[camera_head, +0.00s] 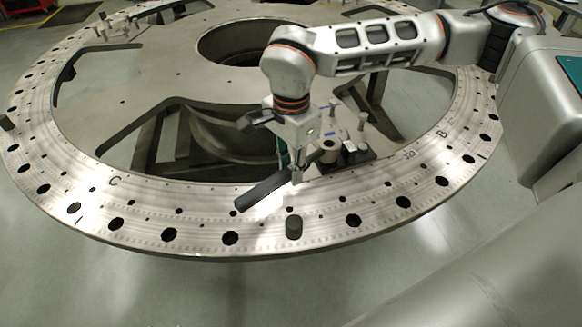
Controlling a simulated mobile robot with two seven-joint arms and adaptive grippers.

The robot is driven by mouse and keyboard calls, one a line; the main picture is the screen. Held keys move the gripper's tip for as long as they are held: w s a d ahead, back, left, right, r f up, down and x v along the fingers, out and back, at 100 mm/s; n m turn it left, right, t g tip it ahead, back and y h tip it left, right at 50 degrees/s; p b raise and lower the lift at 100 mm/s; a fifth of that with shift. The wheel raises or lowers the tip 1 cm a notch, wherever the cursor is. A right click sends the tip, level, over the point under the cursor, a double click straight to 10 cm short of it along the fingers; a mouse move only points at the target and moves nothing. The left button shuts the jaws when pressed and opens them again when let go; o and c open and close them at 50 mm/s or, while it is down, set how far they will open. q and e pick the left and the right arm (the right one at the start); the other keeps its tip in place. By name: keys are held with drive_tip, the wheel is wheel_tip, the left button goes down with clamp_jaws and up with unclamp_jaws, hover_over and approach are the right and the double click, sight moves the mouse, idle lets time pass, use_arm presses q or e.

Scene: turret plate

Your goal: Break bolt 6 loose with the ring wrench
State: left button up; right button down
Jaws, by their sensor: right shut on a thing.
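My right gripper (297,178) comes down from the upper right, low over the front of the ring plate (190,215). It is shut on a dark bar-shaped tool, which I take to be the ring wrench (262,190). The handle slants down to the left, close above the plate. The wrench's ring end is hidden or too small to make out. Upright bolts (361,121) stand on a dark block just right of the gripper. No bolt number is readable, so I cannot tell which is bolt 6. My left gripper is out of view.
A short dark peg (294,227) stands on the plate in front of the gripper. The dark block (357,157) sits at the plate's inner edge. Another fixture (114,27) stands at the far left. The plate has large openings; its front left is clear.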

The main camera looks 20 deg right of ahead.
drive_tip(key=shift+f, duration=0.25)
idle(0.5)
drive_tip(key=shift+s+d+n+p, duration=0.4)
drive_tip(key=shift+s+n+p, duration=0.1)
drive_tip(key=shift+s+n, duration=0.3)
drive_tip(key=shift+s+d+n+p, duration=0.35)
drive_tip(key=shift+s+n+p, duration=0.1)
drive_tip(key=shift+s+n, duration=0.35)
idle(0.6)
drive_tip(key=shift+s+d+f+n, duration=0.1)
drive_tip(key=shift+s+d+n, duration=0.1)
drive_tip(key=shift+n, duration=0.1)
